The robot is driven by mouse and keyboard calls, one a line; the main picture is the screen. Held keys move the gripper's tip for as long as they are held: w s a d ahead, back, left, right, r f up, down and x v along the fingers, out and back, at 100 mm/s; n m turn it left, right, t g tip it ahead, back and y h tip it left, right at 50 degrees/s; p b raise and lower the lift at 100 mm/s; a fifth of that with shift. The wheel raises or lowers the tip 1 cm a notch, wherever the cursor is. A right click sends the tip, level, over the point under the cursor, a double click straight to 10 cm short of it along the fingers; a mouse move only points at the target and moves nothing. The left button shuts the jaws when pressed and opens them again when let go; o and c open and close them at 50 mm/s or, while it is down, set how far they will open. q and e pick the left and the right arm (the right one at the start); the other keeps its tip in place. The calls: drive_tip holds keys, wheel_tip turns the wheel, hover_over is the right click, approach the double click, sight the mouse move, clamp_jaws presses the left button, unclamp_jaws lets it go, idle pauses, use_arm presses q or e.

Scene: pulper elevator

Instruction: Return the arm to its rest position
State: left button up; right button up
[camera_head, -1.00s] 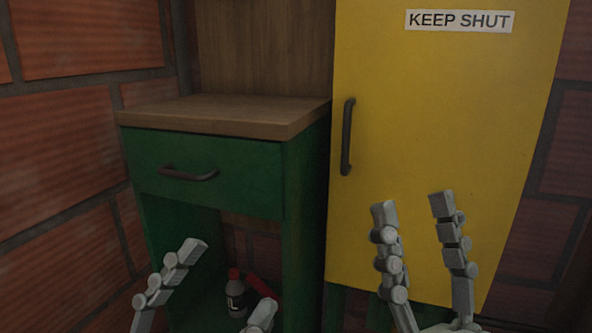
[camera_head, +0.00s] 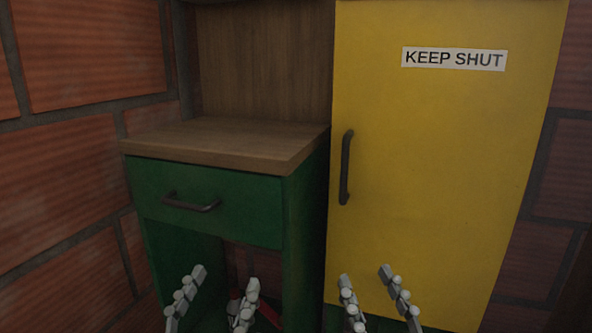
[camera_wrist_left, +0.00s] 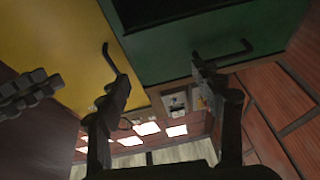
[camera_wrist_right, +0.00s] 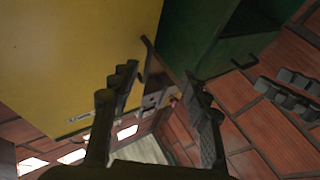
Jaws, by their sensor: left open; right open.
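My left gripper (camera_head: 222,272) is open and empty in the lower left of the head view, in front of the green drawer cabinet (camera_head: 300,215). My right gripper (camera_head: 366,275) is open and empty to its right, in front of the lower part of the yellow door (camera_head: 440,160). Both grippers point up, side by side. The left wrist view shows the left fingers (camera_wrist_left: 160,90) apart with nothing between them. The right wrist view shows the right fingers (camera_wrist_right: 165,85) apart and empty.
The yellow door carries a "KEEP SHUT" label (camera_head: 454,59) and a dark handle (camera_head: 346,167); it looks shut. The green drawer (camera_head: 205,202) looks shut. The wooden top (camera_head: 225,143) is bare. A brick wall (camera_head: 70,165) stands at left. A red object (camera_head: 266,312) shows low under the drawer.

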use_arm(q)
drive_tip(key=a+f+g+y+p, duration=0.45)
drive_tip(key=f+g, duration=0.35)
drive_tip(key=f, duration=0.8)
use_arm(e)
drive_tip(key=d+f+g+h, duration=0.45)
drive_tip(key=f+g, duration=0.35)
drive_tip(key=f, duration=0.8)
use_arm(q)
drive_tip(key=s+a+f+n+g+y+p, duration=0.1)
drive_tip(key=s+a+f+g+y+p, duration=0.1)
drive_tip(key=s+a+f+g+p, duration=0.4)
drive_tip(key=s+a+f+g, duration=0.3)
drive_tip(key=s+a+f, duration=0.2)
drive_tip(key=s+f, duration=0.2)
drive_tip(key=shift+s+f+n+y, duration=0.2)
drive_tip(key=shift+n+y, duration=0.15)
drive_tip(key=shift+n, duration=0.05)
use_arm(e)
drive_tip(key=s+d+f+m+g+h, duration=0.1)
drive_tip(key=s+d+f+g+h, duration=0.1)
drive_tip(key=s+d+f+g, duration=0.7)
drive_tip(key=s+d+f, duration=0.2)
drive_tip(key=s+f, duration=0.2)
drive_tip(key=shift+s+f+m+h, duration=0.2)
drive_tip(key=shift+m+h, duration=0.15)
drive_tip(key=shift+m, duration=0.05)
